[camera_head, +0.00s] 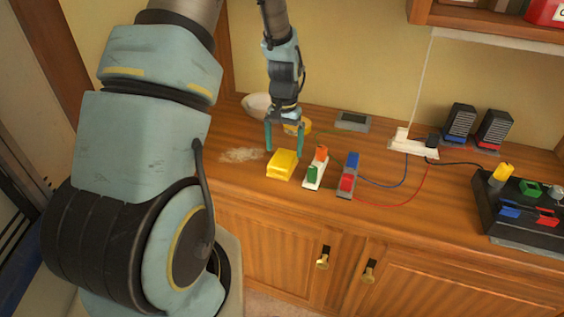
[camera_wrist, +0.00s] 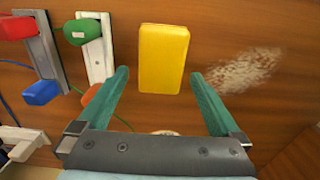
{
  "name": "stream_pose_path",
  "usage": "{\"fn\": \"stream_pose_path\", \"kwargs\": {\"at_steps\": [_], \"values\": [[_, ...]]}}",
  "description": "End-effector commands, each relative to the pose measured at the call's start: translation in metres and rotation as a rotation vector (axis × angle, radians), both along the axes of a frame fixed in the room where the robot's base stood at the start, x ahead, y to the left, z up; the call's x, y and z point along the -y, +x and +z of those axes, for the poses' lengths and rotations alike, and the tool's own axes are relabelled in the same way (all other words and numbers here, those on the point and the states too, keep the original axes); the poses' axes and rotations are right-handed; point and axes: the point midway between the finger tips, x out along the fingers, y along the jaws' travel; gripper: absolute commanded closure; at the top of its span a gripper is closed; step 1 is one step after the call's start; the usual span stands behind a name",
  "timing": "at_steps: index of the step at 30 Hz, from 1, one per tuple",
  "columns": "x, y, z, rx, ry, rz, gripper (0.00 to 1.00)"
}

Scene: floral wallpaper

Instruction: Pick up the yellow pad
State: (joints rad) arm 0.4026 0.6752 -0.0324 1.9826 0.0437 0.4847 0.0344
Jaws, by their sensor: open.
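The yellow pad (camera_head: 283,164) is a small block lying on the wooden counter. In the wrist view the yellow pad (camera_wrist: 163,58) lies upright in the picture, just beyond and between the fingertips. My gripper (camera_head: 285,151) has two teal fingers pointing down, spread on either side behind the pad. In the wrist view my gripper (camera_wrist: 160,75) is open with nothing between its fingers. I cannot tell the exact height of the fingertips above the counter.
A white switch strip (camera_head: 316,170) and a grey switch strip (camera_head: 348,177) stand right of the pad. A pale crumb patch (camera_head: 241,155) lies left of it. A white bowl (camera_head: 256,105) and a round yellow item (camera_head: 297,127) are behind. A power strip (camera_head: 413,146) is further right.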

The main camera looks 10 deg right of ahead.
Motion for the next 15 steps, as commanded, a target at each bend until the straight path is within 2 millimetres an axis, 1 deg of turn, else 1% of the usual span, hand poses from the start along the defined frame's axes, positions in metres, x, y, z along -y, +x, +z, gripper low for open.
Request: {"fn": "stream_pose_path", "kwargs": {"at_steps": [5, 12, 15], "values": [[-0.001, 0.001, -0.014, -0.004, 0.002, 0.001, 0.00], [-0.001, 0.004, -0.044, -0.003, 0.001, 0.001, 0.00], [0.000, 0.005, -0.051, -0.001, 0.000, 0.001, 0.00]]}}
